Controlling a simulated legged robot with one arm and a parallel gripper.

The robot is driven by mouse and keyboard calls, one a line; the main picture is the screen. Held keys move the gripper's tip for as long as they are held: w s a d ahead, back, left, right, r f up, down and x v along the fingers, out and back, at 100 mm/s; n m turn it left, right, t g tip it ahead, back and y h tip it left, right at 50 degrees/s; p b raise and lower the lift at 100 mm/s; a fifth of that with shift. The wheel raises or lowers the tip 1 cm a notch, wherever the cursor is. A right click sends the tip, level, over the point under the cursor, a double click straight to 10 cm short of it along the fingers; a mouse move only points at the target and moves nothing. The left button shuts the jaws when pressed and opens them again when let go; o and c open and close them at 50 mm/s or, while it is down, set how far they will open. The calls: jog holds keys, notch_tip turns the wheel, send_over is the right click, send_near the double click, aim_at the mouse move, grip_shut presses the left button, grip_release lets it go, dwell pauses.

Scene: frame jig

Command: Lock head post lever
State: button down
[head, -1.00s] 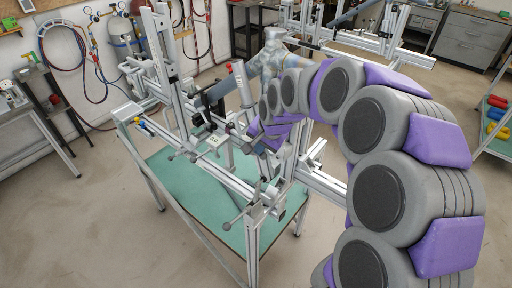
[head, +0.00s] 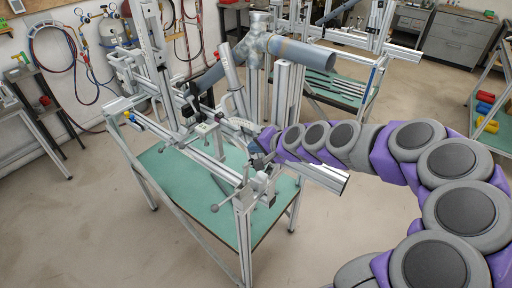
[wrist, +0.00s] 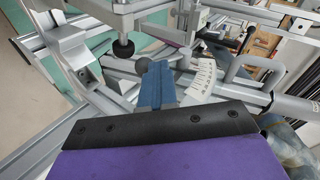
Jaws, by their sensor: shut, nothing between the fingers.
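The frame jig (head: 222,170) stands on a green-topped table, with upright posts, rails and several small clamp levers. My gripper (head: 254,148) reaches in from the right, beside the jig's middle. In the wrist view its blue fingers (wrist: 157,84) are together and empty. A black round-ended knob (wrist: 123,48) hangs just left beyond the fingertips. A plate with scale markings (wrist: 203,78) lies just right of them. A grey lever-like handle (wrist: 292,108) lies farther right, apart from the fingers. I cannot tell which lever is the head post lever, nor its position.
Grey tubes of a frame (head: 300,51) are held at the jig's top. A long rail end (head: 320,177) juts right below my arm. The green tabletop (head: 185,185) is mostly bare. A second jig table (head: 340,95) stands behind, and open floor lies in front.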

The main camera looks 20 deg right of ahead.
jog(key=shift+s+f+b, duration=0.2)
jog(key=shift+f+b, duration=0.15)
jog(key=shift+f, duration=1.15)
jog(key=shift+s, duration=0.1)
jog(key=p+v, duration=0.2)
jog(key=v, duration=1.5)
jog(key=shift+d+r, duration=0.15)
jog(key=shift+r, duration=0.15)
